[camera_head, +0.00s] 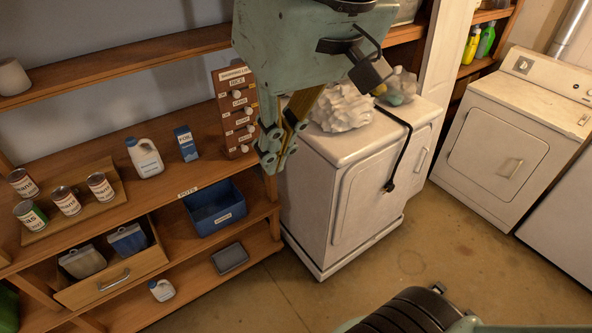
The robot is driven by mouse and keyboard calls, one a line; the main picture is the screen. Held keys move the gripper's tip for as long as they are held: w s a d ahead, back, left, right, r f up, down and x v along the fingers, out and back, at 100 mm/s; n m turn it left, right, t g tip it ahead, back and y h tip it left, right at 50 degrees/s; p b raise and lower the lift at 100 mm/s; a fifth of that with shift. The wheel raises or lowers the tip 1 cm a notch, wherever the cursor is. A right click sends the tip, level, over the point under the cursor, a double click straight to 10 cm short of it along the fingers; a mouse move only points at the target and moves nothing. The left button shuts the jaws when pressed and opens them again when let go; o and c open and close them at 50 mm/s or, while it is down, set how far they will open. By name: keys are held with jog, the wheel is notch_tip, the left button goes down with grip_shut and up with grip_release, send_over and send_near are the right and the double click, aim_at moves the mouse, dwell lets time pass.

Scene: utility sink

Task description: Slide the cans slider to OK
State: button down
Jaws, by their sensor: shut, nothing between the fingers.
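A brown slider board (234,112) stands upright at the right end of the middle shelf. It has several rows, each with a small label and a white knob; one upper knob (243,101) and a low knob (245,148) show clearly. The labels are too small to tell surely which row is the cans slider or where its OK end lies. My gripper (276,165) is shut and empty, pointing down just right of the board. Its fingers appear close to the board's right edge; I cannot tell whether they touch it.
Several cans (66,201) stand on a wooden tray (118,197) at left. A white jug (145,158) and a blue box (186,144) stand left of the board. A blue bin (216,208) sits below. A white appliance (360,165) stands right, close behind my gripper.

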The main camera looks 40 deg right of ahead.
aim_at(248, 110)
jog(key=w+d+f+m+t+y+b, duration=0.1)
jog(key=w+d+f+y+b, duration=0.15)
jog(key=w, duration=1.25)
jog(key=w+d+f+y+b, duration=0.2)
jog(key=w+d+f+b, duration=0.15)
jog(key=w, duration=1.15)
jog(key=w+d+f+t+b, duration=0.1)
jog(key=w+d+f, duration=0.3)
jog(key=w+d, duration=0.3)
jog(key=w+d+f+m+t+b, duration=0.1)
jog(key=w+d+f+t+b, duration=0.1)
jog(key=w+d+f, duration=0.2)
jog(key=w+d+f+m+t+b, duration=0.1)
jog(key=w+d+f, duration=0.4)
jog(key=w+d, duration=0.5)
jog(key=d+t+b, duration=0.1)
jog(key=d, duration=0.5)
jog(key=shift+w+d, duration=0.25)
jog(key=shift+w+f, duration=0.1)
jog(key=shift+s+a+f+p+x, duration=0.1)
jog(key=shift+s+a+f+x, duration=0.2)
jog(key=shift+x, duration=1.8)
jog(key=shift+s+a+f+p+x, duration=0.2)
jog(key=shift+s+x, duration=0.15)
jog(key=shift+x, duration=1.75)
jog(key=shift+s+a+f+p+x, duration=0.1)
jog(key=shift+s+a+f+x, duration=0.2)
jog(key=shift+x, duration=1.8)
